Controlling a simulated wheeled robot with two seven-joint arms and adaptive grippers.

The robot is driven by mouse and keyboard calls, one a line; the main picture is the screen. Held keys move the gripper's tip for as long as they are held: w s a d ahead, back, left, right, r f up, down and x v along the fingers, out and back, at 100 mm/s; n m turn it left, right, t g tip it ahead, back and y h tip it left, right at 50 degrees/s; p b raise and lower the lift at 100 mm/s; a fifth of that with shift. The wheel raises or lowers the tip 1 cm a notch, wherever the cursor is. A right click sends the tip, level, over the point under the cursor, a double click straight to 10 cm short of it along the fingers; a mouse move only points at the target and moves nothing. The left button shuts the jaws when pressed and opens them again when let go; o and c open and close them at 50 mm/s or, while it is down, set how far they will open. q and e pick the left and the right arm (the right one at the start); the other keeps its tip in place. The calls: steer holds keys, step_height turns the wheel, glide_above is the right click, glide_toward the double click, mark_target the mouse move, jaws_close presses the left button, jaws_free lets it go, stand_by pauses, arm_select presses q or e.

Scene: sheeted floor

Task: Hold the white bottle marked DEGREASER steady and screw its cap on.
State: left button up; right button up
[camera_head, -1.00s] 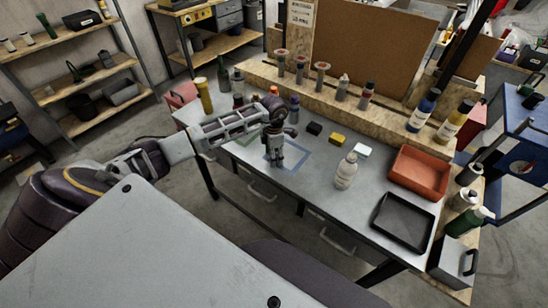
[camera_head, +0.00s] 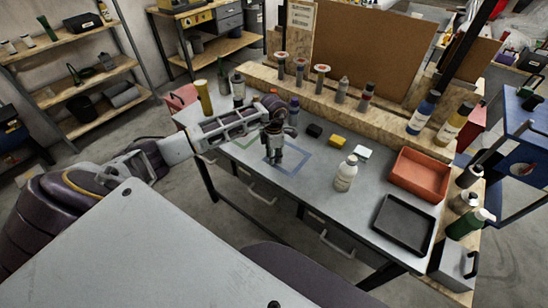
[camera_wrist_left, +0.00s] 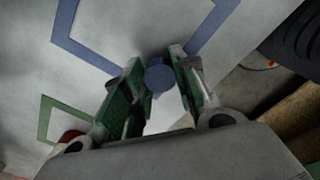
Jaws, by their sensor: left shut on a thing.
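A white bottle (camera_head: 346,174) stands upright on the grey workbench, right of my left gripper and apart from it. Its label is too small to read, and I cannot tell whether its top is capped. My left gripper (camera_head: 274,158) points down over the bench near the blue outline. In the left wrist view, my left gripper (camera_wrist_left: 157,75) is shut on a small round blue piece (camera_wrist_left: 158,78), which looks like a cap. In the head view the fingers hide this piece. My right gripper is not in view.
A red-orange bin (camera_head: 420,175) and a black tray (camera_head: 403,224) lie right of the bottle. Yellow (camera_head: 336,140), black (camera_head: 314,130) and white (camera_head: 362,152) blocks lie behind it. Several bottles line the back ledge. The bench front between gripper and bottle is clear.

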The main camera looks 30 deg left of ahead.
arm_select(q)
step_height(320, 180, up, 9)
steer(key=b, duration=0.1)
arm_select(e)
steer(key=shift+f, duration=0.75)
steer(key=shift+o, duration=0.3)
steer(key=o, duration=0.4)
arm_select(q)
steer(key=shift+d, duration=0.1)
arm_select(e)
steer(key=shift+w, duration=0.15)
